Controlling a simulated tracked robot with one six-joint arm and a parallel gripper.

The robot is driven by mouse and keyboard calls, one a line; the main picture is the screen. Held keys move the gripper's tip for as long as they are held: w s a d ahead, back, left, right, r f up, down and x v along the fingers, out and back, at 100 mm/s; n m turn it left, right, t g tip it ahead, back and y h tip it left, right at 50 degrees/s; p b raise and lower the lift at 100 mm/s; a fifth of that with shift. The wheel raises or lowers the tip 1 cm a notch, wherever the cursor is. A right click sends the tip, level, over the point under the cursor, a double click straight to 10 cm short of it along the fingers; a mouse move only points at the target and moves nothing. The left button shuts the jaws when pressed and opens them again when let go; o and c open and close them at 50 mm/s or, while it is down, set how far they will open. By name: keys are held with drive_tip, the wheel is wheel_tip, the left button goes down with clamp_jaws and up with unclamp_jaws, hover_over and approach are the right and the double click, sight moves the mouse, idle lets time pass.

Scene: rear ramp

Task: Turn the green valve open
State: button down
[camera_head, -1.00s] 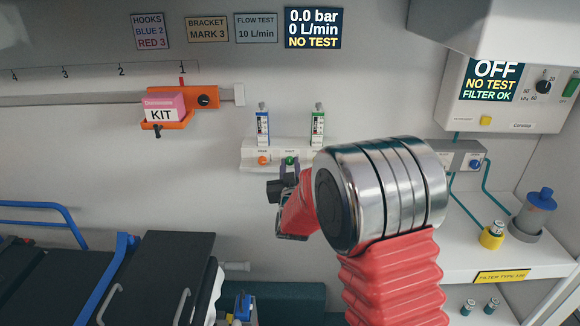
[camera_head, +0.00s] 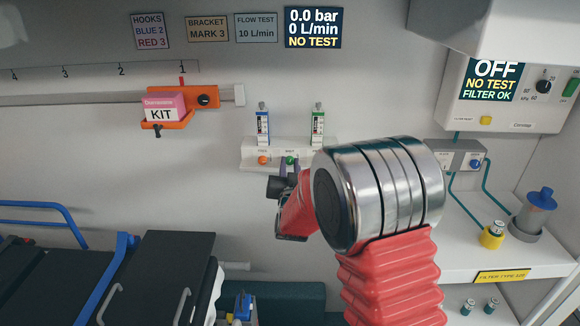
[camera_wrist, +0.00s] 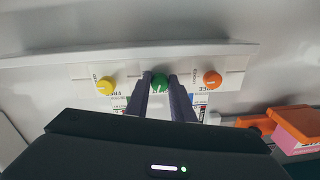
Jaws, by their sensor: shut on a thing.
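The green valve (camera_head: 291,160) is a small round knob on a white wall panel (camera_head: 250,152), under a flow tube with a green label (camera_head: 318,127). In the wrist view the green valve (camera_wrist: 159,83) sits between the two dark fingertips of my gripper (camera_wrist: 159,80), which is shut on it. In the head view my gripper (camera_head: 288,171) reaches the panel from below, and my arm hides the panel's right part. An orange valve (camera_head: 263,160) is left of the green one in the head view. The wrist view shows the orange valve (camera_wrist: 212,80) on the right and a yellow valve (camera_wrist: 105,85) on the left.
A display (camera_head: 313,28) reads 0.0 bar, 0 L/min, NO TEST. An orange bracket (camera_head: 175,112) holds a pink KIT box (camera_head: 163,108) on the wall at left. A blue-labelled tube (camera_head: 263,126) stands above the orange valve. A stretcher (camera_head: 165,265) lies below left.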

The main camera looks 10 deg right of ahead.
drive_tip(key=m, duration=0.7)
drive_tip(key=shift+a, duration=0.1)
drive_tip(key=m+h, duration=0.1)
drive_tip(key=m, duration=0.5)
drive_tip(key=shift+m, duration=0.4)
drive_tip(key=shift+f, duration=0.1)
drive_tip(key=c, duration=1.5)
unclamp_jaws()
drive_tip(key=shift+c, duration=0.2)
drive_tip(key=shift+s, duration=0.1)
drive_tip(key=s+a, duration=0.1)
drive_tip(key=s, duration=1.2)
drive_tip(key=shift+s+a+f, duration=0.2)
drive_tip(key=shift+s+a, duration=0.05)
drive_tip(key=shift+a, duration=0.15)
